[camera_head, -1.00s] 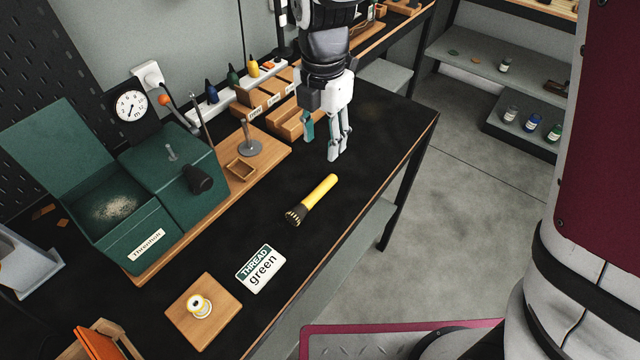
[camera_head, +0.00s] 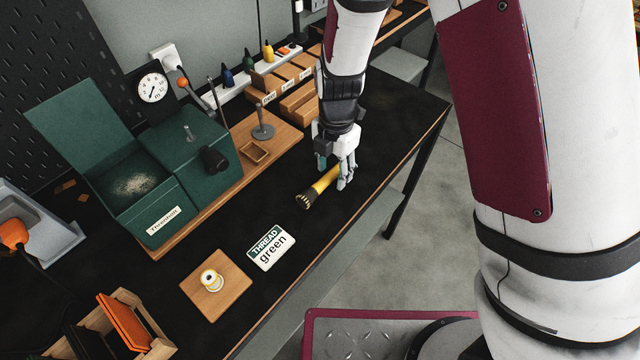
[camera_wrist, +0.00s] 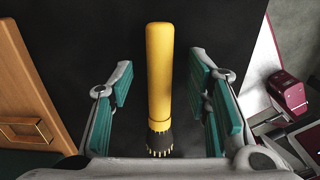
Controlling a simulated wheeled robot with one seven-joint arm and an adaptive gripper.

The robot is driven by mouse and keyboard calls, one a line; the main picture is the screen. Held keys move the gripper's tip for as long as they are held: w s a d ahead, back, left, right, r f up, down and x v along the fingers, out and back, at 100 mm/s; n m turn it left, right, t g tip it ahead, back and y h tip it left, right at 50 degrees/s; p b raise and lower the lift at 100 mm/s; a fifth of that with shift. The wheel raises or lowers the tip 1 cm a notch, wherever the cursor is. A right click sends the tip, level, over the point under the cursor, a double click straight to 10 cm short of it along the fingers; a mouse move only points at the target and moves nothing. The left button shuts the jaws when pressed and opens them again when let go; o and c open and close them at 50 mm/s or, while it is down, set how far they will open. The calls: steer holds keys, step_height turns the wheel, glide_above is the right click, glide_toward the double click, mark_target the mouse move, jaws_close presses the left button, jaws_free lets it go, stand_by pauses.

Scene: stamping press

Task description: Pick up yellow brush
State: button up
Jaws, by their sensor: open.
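The yellow brush (camera_head: 322,184) lies on the black bench top, its dark bristle end toward the lower left in the head view. In the wrist view the brush (camera_wrist: 160,80) stands lengthwise between my gripper's green-padded fingers, with clear gaps on both sides. My gripper (camera_head: 335,178) is open over the brush's handle in the head view, and its fingers hide part of the handle. In the wrist view my gripper (camera_wrist: 165,95) shows both fingers apart, not touching the brush.
A white "THREAD green" card (camera_head: 271,247) and a wooden block with a thread spool (camera_head: 211,280) lie nearer on the bench. A green press box (camera_head: 178,160) and wooden drawers (camera_head: 298,100) stand on the left and back. The bench's front edge is close to the brush.

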steer(key=shift+f, duration=0.2)
jaws_close()
steer(key=shift+r, duration=0.1)
